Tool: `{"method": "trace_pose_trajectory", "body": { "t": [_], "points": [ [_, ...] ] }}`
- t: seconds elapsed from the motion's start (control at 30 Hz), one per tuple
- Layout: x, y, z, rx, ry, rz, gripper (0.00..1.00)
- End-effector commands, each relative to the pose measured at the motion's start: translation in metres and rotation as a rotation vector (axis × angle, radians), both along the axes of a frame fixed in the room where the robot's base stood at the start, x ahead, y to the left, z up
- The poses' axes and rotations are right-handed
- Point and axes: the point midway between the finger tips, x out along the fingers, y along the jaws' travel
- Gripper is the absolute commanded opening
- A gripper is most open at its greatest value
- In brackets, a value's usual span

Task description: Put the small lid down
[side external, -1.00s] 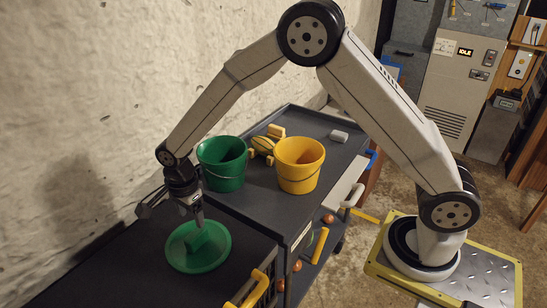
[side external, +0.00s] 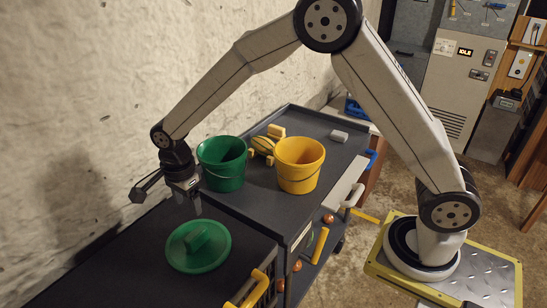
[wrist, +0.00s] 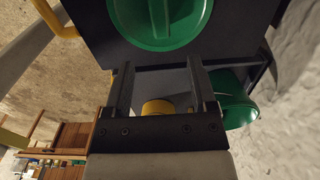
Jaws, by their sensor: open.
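The small lid (side external: 216,256) is green and round with a raised bar handle. It lies flat on the dark lower surface (side external: 110,262) at the left in the side view, and its rim and bar show at the top of the wrist view (wrist: 190,22). My gripper (side external: 186,212) is open and empty, a little above the lid and apart from it. In the wrist view its two fingers (wrist: 160,66) stand wide apart with nothing between them.
A green bucket (side external: 222,168) and a yellow bucket (side external: 299,170) stand on the higher dark cart top. Yellow pieces (side external: 264,144) lie behind them, and a small grey block (side external: 339,136) lies farther right. A pale wall runs along the left.

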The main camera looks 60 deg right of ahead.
Motion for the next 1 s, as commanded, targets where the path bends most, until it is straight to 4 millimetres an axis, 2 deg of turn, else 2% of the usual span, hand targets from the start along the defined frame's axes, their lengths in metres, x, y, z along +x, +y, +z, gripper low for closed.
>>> {"method": "trace_pose_trajectory", "body": {
  "t": [0.23, 0.43, 0.67, 1.0],
  "points": [
    [-0.006, -0.009, 0.004, 0.003, -0.011, 0.068, 0.73],
    [-0.021, -0.031, 0.011, 0.005, -0.039, 0.252, 0.73],
    [-0.051, -0.062, 0.021, -0.007, -0.085, 0.549, 0.73],
    [-0.104, -0.103, 0.028, -0.061, -0.145, 0.999, 0.73]
  ]
}}
